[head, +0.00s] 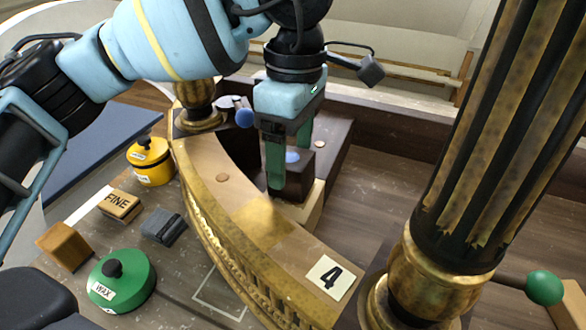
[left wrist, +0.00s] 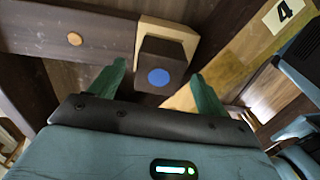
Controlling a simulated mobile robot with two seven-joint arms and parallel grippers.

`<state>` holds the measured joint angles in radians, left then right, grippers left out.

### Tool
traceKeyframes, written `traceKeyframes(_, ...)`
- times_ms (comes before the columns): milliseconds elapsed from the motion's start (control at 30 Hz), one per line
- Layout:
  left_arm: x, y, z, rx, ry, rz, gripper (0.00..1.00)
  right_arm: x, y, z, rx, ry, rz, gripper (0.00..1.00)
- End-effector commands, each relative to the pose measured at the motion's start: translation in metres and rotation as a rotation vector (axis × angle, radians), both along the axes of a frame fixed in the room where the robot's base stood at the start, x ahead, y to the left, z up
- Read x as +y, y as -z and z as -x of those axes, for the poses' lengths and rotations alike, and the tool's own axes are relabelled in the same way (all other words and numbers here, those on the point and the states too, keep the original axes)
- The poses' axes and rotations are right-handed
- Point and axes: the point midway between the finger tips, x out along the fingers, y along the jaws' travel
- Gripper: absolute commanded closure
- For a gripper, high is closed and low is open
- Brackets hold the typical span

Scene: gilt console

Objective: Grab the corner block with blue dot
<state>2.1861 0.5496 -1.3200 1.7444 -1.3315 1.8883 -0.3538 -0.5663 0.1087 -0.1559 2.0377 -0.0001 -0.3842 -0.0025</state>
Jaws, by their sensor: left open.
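The corner block with the blue dot (head: 299,172) is a small dark brown block on a pale wooden base behind the curved gilt rail. In the left wrist view the block (left wrist: 165,52) shows its blue dot facing the camera. My left gripper (head: 288,165) points down at the block, its green fingers apart. In the left wrist view the open fingertips (left wrist: 154,78) stand to either side of the block's near end, with gaps visible. In the head view the near finger hides part of the block. My right gripper is not in view.
A gilt rail (head: 215,235) with a "4" label (head: 329,278) curves in front of the block. A large fluted column (head: 440,250) stands at right. A yellow tin (head: 151,162), green wax tin (head: 121,281) and FINE block (head: 120,205) lie at left.

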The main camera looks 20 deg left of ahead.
Motion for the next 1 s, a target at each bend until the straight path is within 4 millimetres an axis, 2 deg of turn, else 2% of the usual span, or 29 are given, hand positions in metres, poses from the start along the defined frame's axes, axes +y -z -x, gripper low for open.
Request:
traceKeyframes(133,0.0005,0.0134,0.0006,0.0,-0.001,0.0,0.24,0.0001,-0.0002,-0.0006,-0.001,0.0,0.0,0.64)
traceKeyframes(400,0.0002,0.0154,0.0006,-0.001,-0.002,0.001,0.24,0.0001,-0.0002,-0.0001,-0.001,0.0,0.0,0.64)
traceKeyframes(767,0.0001,0.0152,0.0006,-0.001,-0.001,0.001,0.71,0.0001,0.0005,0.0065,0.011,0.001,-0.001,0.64)
traceKeyframes(800,0.0001,0.015,0.0006,-0.001,-0.001,0.001,0.73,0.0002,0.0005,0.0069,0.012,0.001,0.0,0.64)
traceKeyframes(1000,0.0,0.0146,0.0006,-0.001,-0.001,0.001,0.73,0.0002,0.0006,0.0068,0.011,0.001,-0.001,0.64)
